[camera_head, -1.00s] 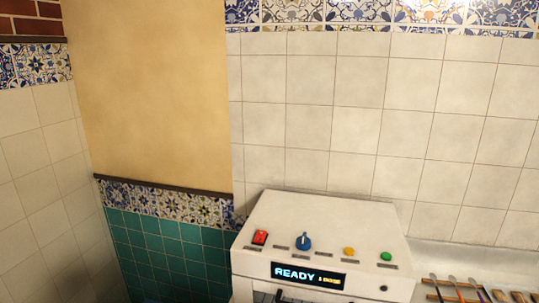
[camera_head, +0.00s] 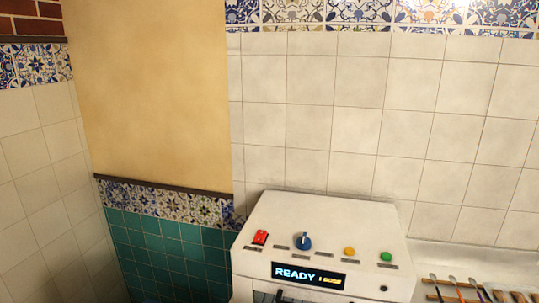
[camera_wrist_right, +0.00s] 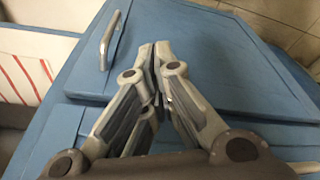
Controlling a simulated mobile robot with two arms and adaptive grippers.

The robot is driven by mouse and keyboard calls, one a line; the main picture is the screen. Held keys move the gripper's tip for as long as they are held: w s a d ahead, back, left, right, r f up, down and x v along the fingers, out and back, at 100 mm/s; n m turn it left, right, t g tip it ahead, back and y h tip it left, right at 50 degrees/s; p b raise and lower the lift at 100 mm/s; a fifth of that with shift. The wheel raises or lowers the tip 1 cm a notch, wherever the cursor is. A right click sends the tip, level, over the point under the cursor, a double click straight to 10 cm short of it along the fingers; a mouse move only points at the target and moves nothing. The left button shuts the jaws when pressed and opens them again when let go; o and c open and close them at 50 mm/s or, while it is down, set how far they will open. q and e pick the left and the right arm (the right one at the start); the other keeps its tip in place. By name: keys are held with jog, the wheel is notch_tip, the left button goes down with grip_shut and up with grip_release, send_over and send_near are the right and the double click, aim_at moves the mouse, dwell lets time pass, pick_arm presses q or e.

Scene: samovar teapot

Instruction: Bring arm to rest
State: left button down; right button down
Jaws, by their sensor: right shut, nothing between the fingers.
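My right gripper (camera_wrist_right: 162,52) shows in the right wrist view with its fingers together and nothing between them. It is in front of a blue cabinet face (camera_wrist_right: 225,60) with a metal handle (camera_wrist_right: 110,40) at the upper left. I cannot tell how far the fingertips are from the blue surface. Neither gripper shows in the head view, so my left gripper is out of sight.
A white machine (camera_head: 320,235) with a display reading READY, a red switch, a blue knob and yellow and green buttons stands against the tiled wall (camera_head: 400,120). Several utensils (camera_head: 470,290) lie at its right. A red-striped cloth (camera_wrist_right: 22,75) is at the left in the wrist view.

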jog(key=s+d+f+g, duration=0.1)
jog(key=s+d+f, duration=0.2)
jog(key=s+f, duration=1.5)
notch_tip(320, 180, down, 3)
jog(key=shift+s+d+r+g, duration=0.1)
jog(key=shift+s+d+g, duration=0.05)
jog(key=shift+s+g, duration=0.15)
